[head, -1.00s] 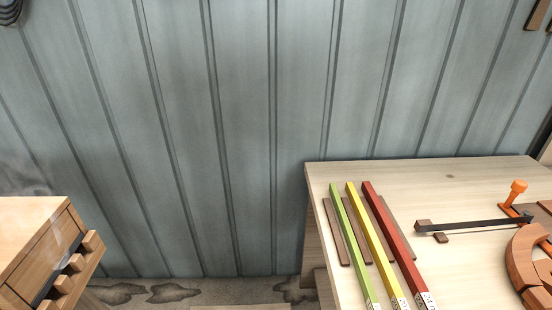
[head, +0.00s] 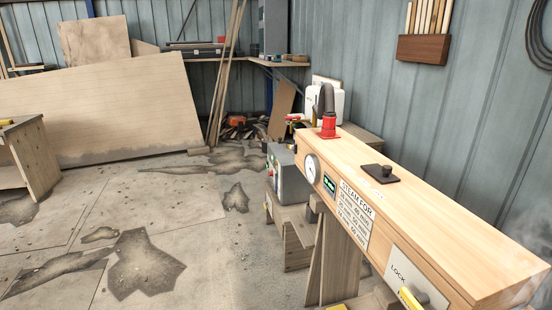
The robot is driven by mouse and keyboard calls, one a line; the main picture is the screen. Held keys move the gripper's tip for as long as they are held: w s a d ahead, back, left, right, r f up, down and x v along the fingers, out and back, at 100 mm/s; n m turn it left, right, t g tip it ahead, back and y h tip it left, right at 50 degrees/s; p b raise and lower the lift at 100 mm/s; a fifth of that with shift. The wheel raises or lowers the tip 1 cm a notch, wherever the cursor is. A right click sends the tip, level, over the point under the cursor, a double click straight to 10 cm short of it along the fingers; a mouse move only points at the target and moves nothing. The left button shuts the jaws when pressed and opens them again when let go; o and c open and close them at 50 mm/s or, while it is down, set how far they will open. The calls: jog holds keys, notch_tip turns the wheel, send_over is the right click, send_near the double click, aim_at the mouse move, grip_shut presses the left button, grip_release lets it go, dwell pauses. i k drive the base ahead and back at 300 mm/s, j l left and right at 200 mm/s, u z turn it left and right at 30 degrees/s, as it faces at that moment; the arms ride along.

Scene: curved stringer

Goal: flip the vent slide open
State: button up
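A long wooden steam box (head: 430,205) runs along the right side of the head view. On its top lies a small dark plate with a knob (head: 380,172), which looks like the vent slide. Whether a hole lies under it cannot be told. A red fitting with a dark hose (head: 328,125) stands at the box's far end. The near face carries a round gauge (head: 311,168), a green display (head: 329,184) and a "STEAM FOR" label (head: 355,213). My gripper is not in view.
A "LOCK" plate (head: 415,280) with a yellow handle (head: 410,298) is on the box's near end. A grey metal unit (head: 288,180) stands beside the box's far end. The stained concrete floor (head: 210,250) to the left is open. A large board (head: 100,110) leans at the back.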

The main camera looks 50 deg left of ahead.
aim_at(384, 175)
jog(key=u, duration=1)
jog(key=i+j, duration=0.45)
jog(key=j, duration=0.15)
jog(key=i+j, duration=0.5)
jog(key=j, duration=0.15)
jog(key=i+j, duration=0.45)
jog(key=j, duration=0.15)
jog(key=i+j, duration=0.45)
jog(key=j, duration=0.15)
